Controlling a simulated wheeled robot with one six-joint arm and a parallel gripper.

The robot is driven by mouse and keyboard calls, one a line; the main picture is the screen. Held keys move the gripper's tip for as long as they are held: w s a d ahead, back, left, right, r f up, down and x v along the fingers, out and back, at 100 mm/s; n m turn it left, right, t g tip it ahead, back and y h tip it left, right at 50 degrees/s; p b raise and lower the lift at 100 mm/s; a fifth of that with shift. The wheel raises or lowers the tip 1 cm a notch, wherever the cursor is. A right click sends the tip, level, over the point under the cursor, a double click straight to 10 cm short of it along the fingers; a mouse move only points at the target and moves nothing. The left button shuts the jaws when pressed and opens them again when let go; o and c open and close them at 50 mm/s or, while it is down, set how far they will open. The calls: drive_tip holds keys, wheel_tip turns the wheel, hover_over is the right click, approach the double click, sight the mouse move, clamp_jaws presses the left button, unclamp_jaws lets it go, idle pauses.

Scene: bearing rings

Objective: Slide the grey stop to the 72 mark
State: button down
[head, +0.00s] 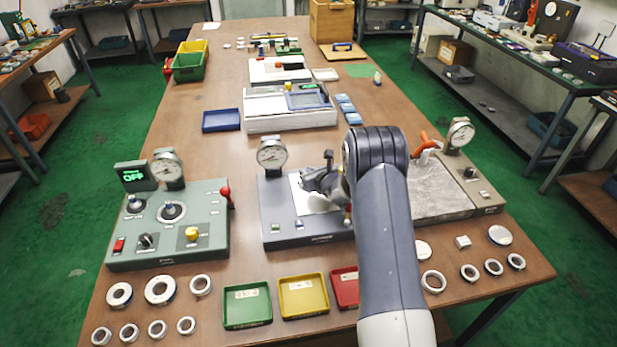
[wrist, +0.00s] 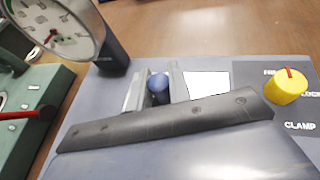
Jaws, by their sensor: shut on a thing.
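My gripper (head: 322,184) is low over the middle dark blue-grey machine (head: 285,212) in the head view. In the wrist view, a dark bar with screws crosses the picture, and light grey finger-like parts of my gripper (wrist: 158,90) show beyond it. Between them is a rounded blue-grey piece (wrist: 158,83), which looks like the top of the grey stop. My gripper is shut on it. The scale and the 72 mark cannot be read in either view. My arm hides part of the machine's right side in the head view.
A dial gauge (wrist: 66,28) stands at the machine's back left, and a yellow knob (wrist: 286,88) by the CLAMP label on its right. A green machine (head: 170,225) with a red lever is to the left. Small trays (head: 246,322) and several rings (head: 160,290) lie in front.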

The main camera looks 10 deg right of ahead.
drive_tip(key=shift+b, duration=0.55)
drive_tip(key=shift+w, duration=0.1)
drive_tip(key=c, duration=1.3)
unclamp_jaws()
drive_tip(key=b+v, duration=0.3)
drive_tip(key=v, duration=0.8)
drive_tip(key=shift+w, duration=0.1)
drive_tip(key=p+x, duration=0.3)
drive_tip(key=x, duration=0.8)
drive_tip(key=shift+p, duration=0.5)
